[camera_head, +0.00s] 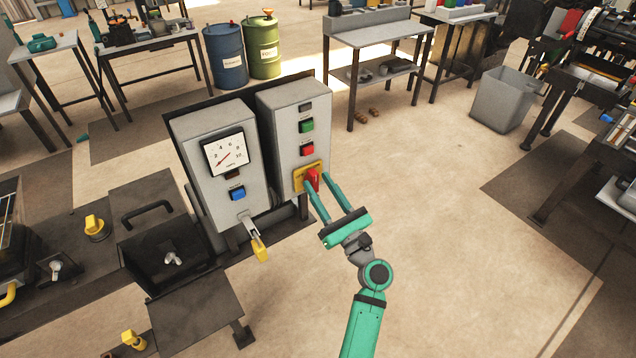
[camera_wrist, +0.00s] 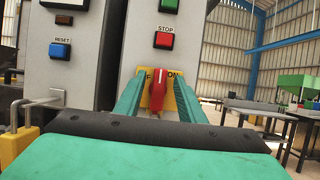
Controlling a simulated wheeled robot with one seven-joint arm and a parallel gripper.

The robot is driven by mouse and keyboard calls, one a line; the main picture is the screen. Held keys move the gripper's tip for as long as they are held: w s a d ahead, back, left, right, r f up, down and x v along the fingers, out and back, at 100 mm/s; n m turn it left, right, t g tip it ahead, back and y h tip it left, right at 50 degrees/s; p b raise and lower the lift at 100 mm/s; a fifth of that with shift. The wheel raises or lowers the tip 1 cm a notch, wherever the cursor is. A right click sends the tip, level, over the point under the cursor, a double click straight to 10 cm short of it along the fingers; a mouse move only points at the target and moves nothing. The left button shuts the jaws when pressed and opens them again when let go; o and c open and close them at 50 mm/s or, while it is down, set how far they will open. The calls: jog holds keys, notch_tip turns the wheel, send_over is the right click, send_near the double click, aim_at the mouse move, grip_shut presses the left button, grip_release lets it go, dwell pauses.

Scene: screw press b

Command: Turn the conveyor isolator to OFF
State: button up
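The isolator is a red rotary handle (camera_head: 312,179) on a yellow plate (camera_head: 298,178), low on the front of the right grey control box (camera_head: 288,112). In the wrist view the red handle (camera_wrist: 154,92) looks about upright, with ON lettered at the plate's upper right; lettering at the upper left is mostly hidden. My gripper (camera_head: 318,179) reaches the handle from the front. In the wrist view its two green fingers (camera_wrist: 158,92) stand apart, one on each side of the handle. Whether either finger touches it I cannot tell.
Above the isolator are a red STOP button (camera_head: 307,150) and a green button (camera_head: 306,126). The left box has a gauge (camera_head: 223,152), a blue RESET button (camera_head: 237,194) and a yellow padlock (camera_head: 259,247) hanging below. The floor to the right is clear.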

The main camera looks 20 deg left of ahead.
jog(key=shift+w+a+r, duration=0.25)
jog(key=shift+w+a, duration=0.15)
jog(key=shift+a, duration=0.15)
jog(key=shift+c, duration=0.6)
grip_shut()
